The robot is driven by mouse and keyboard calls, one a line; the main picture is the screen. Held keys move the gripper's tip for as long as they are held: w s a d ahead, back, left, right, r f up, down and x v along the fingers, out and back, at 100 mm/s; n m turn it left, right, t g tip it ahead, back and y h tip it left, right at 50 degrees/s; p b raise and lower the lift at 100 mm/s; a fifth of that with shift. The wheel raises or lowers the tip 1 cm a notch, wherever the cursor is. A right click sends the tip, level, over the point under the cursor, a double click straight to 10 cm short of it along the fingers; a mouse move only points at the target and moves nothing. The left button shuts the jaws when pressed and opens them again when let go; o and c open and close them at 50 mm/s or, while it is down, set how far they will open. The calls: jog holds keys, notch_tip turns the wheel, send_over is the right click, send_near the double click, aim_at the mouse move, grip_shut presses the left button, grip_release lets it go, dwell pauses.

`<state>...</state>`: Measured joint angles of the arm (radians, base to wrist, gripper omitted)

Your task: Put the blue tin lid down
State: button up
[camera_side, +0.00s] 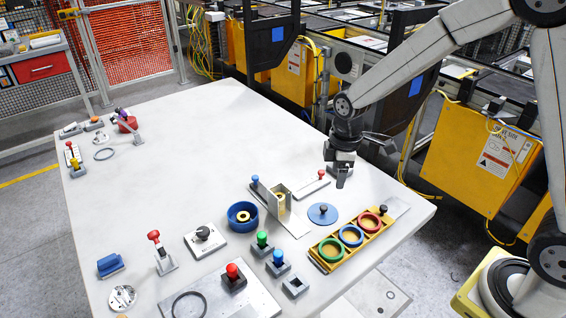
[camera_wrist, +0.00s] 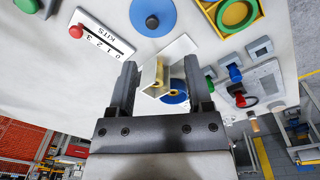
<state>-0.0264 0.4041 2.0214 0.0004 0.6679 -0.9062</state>
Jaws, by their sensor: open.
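The blue tin lid (camera_side: 321,215) is a flat blue disc with a dark knob, lying on the white table left of the yellow tray. It also shows at the top of the wrist view (camera_wrist: 146,9). My gripper (camera_side: 341,178) is open and empty, above the table and behind the lid in the side view. In the wrist view, its fingers (camera_wrist: 160,72) are spread apart, with the lid beyond them. A round blue tin (camera_side: 235,222) with a yellow piece inside stands uncovered to the left of the lid; the wrist view shows it partly hidden.
A grey upright bracket (camera_side: 283,207) with a blue-knobbed post stands between tin and lid. The yellow tray (camera_side: 316,255) holds green, blue and red rings. A red-knobbed slider plate (camera_side: 312,187) lies near my gripper. The table's middle and back are clear.

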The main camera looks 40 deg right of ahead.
jog(key=s+d+r+m+t, duration=0.1)
jog(key=s+m+t, duration=0.1)
jog(key=s+m, duration=0.8)
jog(key=shift+s+m, duration=0.3)
jog(key=shift+s, duration=0.95)
